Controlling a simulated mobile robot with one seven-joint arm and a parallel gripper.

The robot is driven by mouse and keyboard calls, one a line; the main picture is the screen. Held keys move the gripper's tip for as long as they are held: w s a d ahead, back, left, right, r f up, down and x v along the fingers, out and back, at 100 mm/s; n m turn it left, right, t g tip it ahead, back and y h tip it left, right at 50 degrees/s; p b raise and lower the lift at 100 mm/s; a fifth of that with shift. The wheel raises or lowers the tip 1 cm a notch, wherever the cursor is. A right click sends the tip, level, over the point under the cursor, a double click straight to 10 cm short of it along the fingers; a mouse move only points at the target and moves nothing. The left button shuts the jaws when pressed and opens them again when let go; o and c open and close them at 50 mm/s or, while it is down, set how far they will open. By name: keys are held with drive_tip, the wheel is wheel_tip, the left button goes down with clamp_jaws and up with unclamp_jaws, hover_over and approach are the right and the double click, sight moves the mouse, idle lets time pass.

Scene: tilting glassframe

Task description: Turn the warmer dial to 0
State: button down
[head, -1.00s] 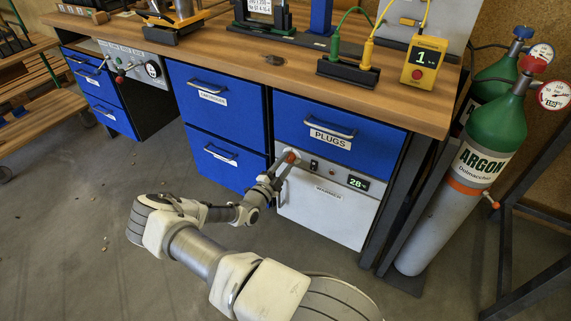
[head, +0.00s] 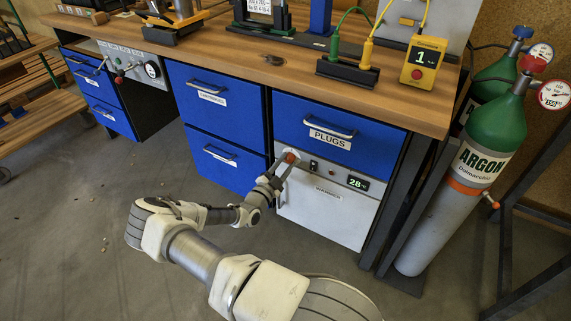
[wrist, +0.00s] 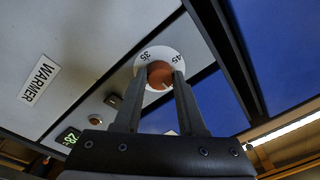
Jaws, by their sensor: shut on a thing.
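The warmer (head: 330,208) is a light grey unit under the PLUGS drawer, with its label and panel also in the wrist view (wrist: 60,50). Its dial is an orange-brown knob (wrist: 160,73) on a white round scale; the numbers 35 and 45 are readable, the others are hidden. The dial also shows in the head view (head: 291,156). My gripper (wrist: 159,84) is shut on the dial, one finger on each side. The green display (head: 358,184) reads 28. I cannot read the dial's setting.
The blue PLUGS drawer (head: 340,136) is closed just above the warmer. Blue drawers (head: 222,161) stand to its left. A green and grey argon cylinder (head: 455,190) stands to the right. The floor in front is open.

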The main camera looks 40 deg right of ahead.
drive_tip(key=shift+c, duration=2.4)
unclamp_jaws()
drive_tip(key=p+v, duration=0.3)
drive_tip(key=v, duration=1.4)
drive_tip(key=shift+a, duration=0.25)
